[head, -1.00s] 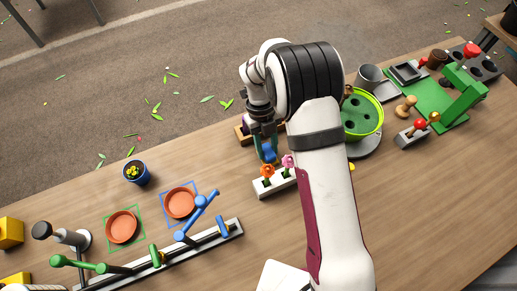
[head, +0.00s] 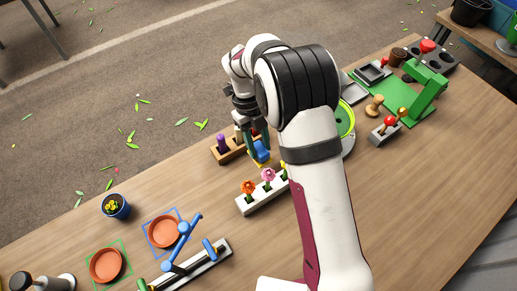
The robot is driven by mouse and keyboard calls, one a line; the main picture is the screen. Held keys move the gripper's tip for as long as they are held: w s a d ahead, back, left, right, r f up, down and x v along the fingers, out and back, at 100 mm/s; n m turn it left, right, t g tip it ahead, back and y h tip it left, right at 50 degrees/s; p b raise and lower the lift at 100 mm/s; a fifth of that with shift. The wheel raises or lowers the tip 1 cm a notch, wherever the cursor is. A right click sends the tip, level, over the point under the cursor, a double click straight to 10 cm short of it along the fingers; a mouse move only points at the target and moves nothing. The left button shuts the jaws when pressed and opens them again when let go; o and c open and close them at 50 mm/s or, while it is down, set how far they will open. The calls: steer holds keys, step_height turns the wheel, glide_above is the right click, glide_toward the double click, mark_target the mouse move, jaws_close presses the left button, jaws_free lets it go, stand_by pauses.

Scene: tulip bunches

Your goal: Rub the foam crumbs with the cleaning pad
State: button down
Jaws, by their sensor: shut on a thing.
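My gripper (head: 251,138) is at the upper middle of the head view, near the far edge of the bench. It is shut on a small blue and yellow thing (head: 261,151) that looks like the cleaning pad. The pad is beside the right end of a wooden block and beyond the white flower holder. I cannot tell whether it touches the bench. I cannot make out any foam crumbs; my arm covers much of the bench to the right.
The wooden block (head: 227,153) holds a purple-topped piece. The white holder (head: 263,197) carries several flowers. A blue pot (head: 116,206), terracotta saucers (head: 164,231) and a blue-levered rail stand left. A green press (head: 426,92) stands right. The front right bench is clear.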

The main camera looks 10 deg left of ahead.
steer(key=shift+r, duration=1.3)
